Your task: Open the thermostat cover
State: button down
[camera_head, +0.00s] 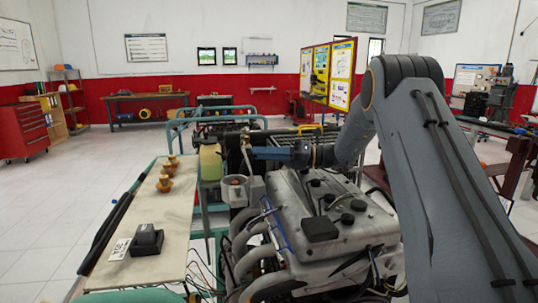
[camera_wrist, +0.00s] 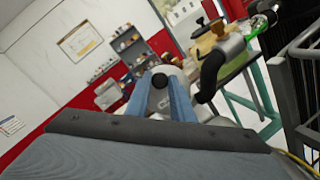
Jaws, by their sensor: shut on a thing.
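My gripper (camera_head: 254,153) reaches left over the front of the engine (camera_head: 325,225). In the wrist view its two blue fingers (camera_wrist: 160,98) are shut on a pale grey rounded part with a dark round end (camera_wrist: 159,80), which looks like the thermostat cover. In the head view a slim grey piece (camera_head: 247,158) stands at the fingertips, probably the same part. Below it, at the engine's front, is a round grey housing (camera_head: 234,181) with a reddish-brown centre. I cannot tell whether the held part still touches the housing.
A bench (camera_head: 150,222) on the left carries several brass-coloured parts (camera_head: 167,174) and a black box (camera_head: 147,240). A pale yellow-green tank (camera_head: 211,162) stands just left of my gripper. In the wrist view a black elbow hose (camera_wrist: 212,75) is close right of the fingers.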

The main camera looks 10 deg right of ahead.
dwell(0.3)
jog(key=c, duration=1.6)
grip_release()
jog(key=shift+a, duration=0.1)
jog(key=shift+o, duration=0.2)
jog(key=shift+s+d+f+b, duration=0.1)
jog(key=shift+s+d+b, duration=0.25)
jog(key=shift+d, duration=0.95)
jog(key=shift+s+d+b, duration=0.15)
jog(key=shift+d+b, duration=0.3)
jog(key=shift+d, duration=0.85)
jog(key=shift+s+d+f+b, duration=0.1)
jog(key=shift+s+d+b, duration=0.25)
jog(key=shift+d, duration=0.95)
jog(key=shift+w+r, duration=0.1)
